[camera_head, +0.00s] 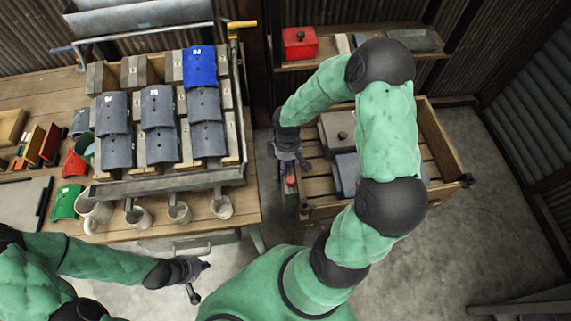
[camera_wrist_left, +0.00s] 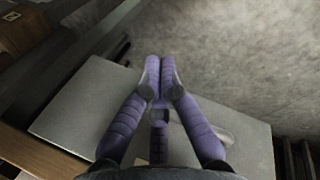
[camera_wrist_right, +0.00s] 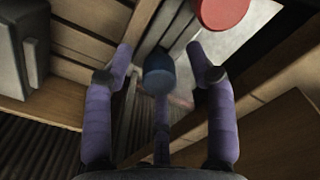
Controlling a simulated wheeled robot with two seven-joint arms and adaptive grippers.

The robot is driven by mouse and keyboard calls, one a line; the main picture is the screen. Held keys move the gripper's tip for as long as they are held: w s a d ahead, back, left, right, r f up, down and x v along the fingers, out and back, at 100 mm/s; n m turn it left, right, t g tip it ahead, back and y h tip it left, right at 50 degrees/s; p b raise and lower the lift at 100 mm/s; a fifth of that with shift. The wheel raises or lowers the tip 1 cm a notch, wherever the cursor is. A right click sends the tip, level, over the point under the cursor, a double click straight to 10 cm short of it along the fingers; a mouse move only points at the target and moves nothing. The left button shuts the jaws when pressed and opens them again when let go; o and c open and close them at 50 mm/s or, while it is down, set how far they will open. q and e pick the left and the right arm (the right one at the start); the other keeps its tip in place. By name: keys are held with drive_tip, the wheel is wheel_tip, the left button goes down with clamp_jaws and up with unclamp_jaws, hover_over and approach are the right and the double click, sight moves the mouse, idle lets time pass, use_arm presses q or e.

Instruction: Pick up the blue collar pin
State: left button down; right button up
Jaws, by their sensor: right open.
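The blue collar pin (camera_wrist_right: 159,72) shows a dark blue round head in the right wrist view. It lies between the spread fingers of my right gripper (camera_wrist_right: 160,60), which is open; the picture does not show contact. In the head view the right gripper (camera_head: 289,160) hangs over the left side of a wooden crate, and I cannot make the blue pin out clearly there. My left gripper (camera_wrist_left: 160,65) has its fingertips together with nothing visible between them. In the head view the left gripper (camera_head: 200,277) is low, in front of the workbench.
A red round head (camera_wrist_right: 220,12) stands close beyond the blue pin. The wooden crate (camera_head: 440,140) has slats and walls around the right gripper. A rack (camera_head: 165,185) with grey plates and one blue plate (camera_head: 199,67) stands on the workbench. Mugs (camera_head: 139,217) hang along its front.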

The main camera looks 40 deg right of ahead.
clamp_jaws()
drive_tip(key=shift+r, duration=0.1)
